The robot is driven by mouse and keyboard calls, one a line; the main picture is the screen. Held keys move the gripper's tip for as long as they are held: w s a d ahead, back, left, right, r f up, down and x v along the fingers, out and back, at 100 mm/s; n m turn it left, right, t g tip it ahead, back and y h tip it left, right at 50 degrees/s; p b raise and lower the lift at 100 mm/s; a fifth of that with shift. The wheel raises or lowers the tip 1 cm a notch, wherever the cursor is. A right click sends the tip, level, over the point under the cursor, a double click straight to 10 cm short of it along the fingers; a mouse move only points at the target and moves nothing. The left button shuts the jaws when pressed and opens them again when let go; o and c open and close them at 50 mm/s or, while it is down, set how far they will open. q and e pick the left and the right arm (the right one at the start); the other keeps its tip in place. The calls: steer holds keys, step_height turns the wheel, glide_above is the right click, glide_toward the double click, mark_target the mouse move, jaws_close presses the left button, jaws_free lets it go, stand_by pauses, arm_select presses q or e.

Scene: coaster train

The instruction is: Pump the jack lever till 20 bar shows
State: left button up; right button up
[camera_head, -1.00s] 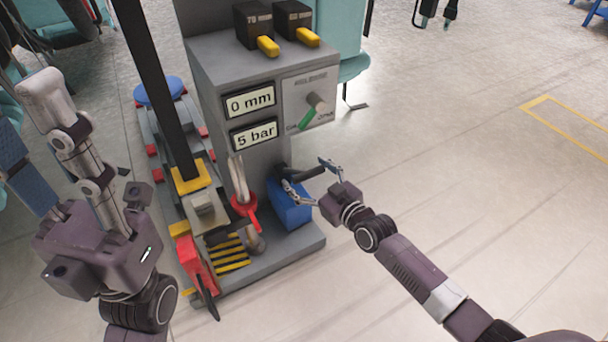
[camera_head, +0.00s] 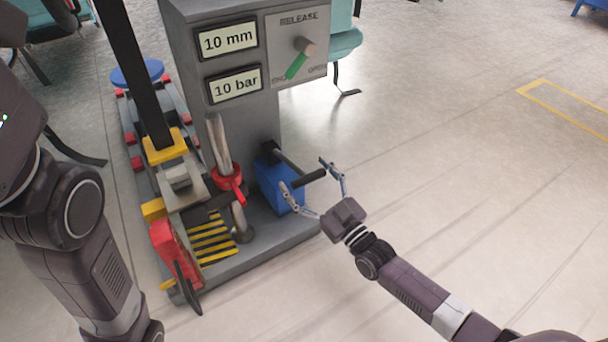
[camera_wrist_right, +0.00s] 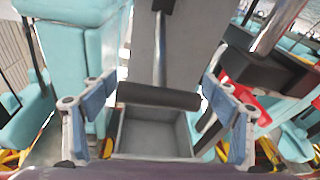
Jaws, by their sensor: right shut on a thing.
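In the right wrist view the grip (camera_wrist_right: 158,97) lies crosswise between the blue-padded fingers. The pressure display (camera_head: 235,85) reads 10 bar. The display above it (camera_head: 229,39) reads 10 mm. Only links of my left arm show at the left; its gripper is out of frame.
A release knob (camera_head: 300,60) with a green pointer sits on the console, pointing down-left, away from OPEN. The floor at right is clear.

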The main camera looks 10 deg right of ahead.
steer(key=shift+s+d+f, duration=0.1)
steer(key=shift+s+f, duration=0.05)
steer(key=shift+f, duration=0.75)
steer(key=shift+c, duration=0.2)
steer(key=o, duration=1.4)
steer(key=shift+o, duration=1.3)
steer(key=shift+r, duration=0.15)
steer(key=v, duration=1.2)
steer(key=shift+s+r, duration=0.1)
steer(key=shift+r, duration=0.05)
